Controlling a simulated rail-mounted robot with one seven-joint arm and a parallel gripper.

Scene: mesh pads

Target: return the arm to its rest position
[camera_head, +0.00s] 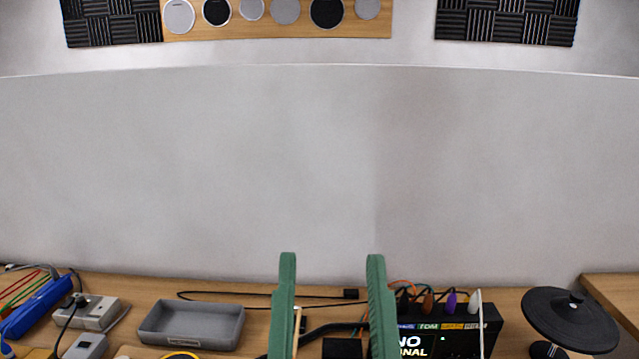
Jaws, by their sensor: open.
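My gripper (331,262) shows at the bottom middle of the head view as two green fingers pointing up. The fingers are apart, with a clear gap between them. Nothing is held at their tips, and the pale wall shows behind them. The rest of my arm is below the frame. The fingers hide part of the wooden table (265,290) and the things on it.
A grey tray (191,341), a grey socket box (95,311) and a blue item (38,308) stand at left. A black drum module (455,343) with plugged cables is just right of my fingers. A black cymbal pad (570,318) stands at far right. Black cables cross the table.

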